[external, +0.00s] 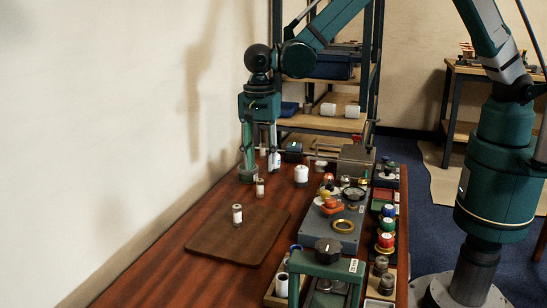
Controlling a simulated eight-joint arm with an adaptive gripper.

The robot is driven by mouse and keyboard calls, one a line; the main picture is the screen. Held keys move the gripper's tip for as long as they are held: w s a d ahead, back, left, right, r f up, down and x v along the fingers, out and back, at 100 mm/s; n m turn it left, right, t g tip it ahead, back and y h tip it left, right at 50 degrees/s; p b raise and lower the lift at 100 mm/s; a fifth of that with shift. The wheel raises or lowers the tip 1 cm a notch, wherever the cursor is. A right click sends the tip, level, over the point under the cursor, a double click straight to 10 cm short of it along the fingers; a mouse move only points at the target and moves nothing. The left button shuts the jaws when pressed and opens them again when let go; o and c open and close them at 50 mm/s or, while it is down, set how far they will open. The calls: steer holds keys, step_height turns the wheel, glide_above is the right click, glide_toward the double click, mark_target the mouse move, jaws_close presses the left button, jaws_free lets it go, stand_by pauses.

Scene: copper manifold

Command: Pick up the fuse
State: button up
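Two small pale cylinders with metal-looking ends, which look like fuses, stand upright on the left part of the table. One fuse (237,214) stands on the brown board. The other fuse (260,187) stands just beyond the board's far edge. My gripper (261,166) points down over the far left of the table, behind both cylinders in the picture. Its two fingers are spread apart, with a gap between them. A small pale object (263,150) shows through that gap; whether it is between the fingers or behind them I cannot tell.
A white jar (301,175) stands right of my gripper. A grey panel (340,232) with knobs and a brass ring fills the table's right side, beside several coloured spools (386,232). A green frame (327,264) stands in front. The board (222,244) is mostly bare; the wall is close on the left.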

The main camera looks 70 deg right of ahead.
mark_target(260, 180)
steer(key=shift+f, duration=1.3)
steer(key=shift+b, duration=0.3)
steer(key=shift+w+f+b, duration=0.1)
steer(key=shift+f+b, duration=0.65)
steer(key=shift+f, duration=1.85)
steer(key=c, duration=1)
